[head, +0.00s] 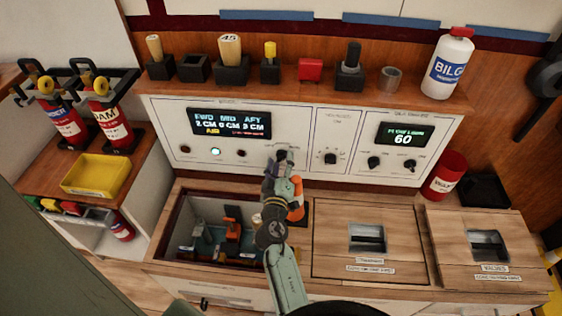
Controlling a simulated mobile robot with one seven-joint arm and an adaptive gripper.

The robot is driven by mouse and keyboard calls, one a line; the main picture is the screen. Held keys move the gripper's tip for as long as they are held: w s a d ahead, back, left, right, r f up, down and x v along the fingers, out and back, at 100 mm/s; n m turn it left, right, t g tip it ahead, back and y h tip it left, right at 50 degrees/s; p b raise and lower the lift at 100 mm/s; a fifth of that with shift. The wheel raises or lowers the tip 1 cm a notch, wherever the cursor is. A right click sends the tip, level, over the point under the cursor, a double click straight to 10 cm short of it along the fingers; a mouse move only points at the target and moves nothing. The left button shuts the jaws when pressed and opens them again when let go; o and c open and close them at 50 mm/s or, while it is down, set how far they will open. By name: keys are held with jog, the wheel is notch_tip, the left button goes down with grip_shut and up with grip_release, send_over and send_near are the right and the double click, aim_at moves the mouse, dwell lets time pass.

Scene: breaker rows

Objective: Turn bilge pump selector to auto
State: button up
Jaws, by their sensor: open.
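A white control panel (230,168) runs along the front of the wooden shelf. Its left section has a lit display (229,123) reading FWD, MID and AFT with centimetre values. A dark selector knob (281,155) sits below and right of this display, and its small labels are too small to read and partly covered. My gripper (283,165) is open right in front of this knob, with the fingers pointing at the panel. I cannot tell whether the fingers touch the knob or which way its pointer stands.
Other knobs (330,158) sit to the right, with a second display (405,134) reading 60. Below are an open bilge hatch (190,215) and closed wooden hatches (395,220). Handles and a white bottle (447,68) line the shelf.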

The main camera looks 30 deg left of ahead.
jog(key=shift+c, duration=0.2)
jog(key=c, duration=1.1)
jog(key=n, duration=0.3)
jog(key=shift+n+p, duration=0.3)
jog(key=shift+n, duration=0.1)
jog(key=n+p, duration=0.1)
jog(key=n, duration=0.3)
jog(key=shift+n, duration=0.4)
jog(key=o, duration=1.1)
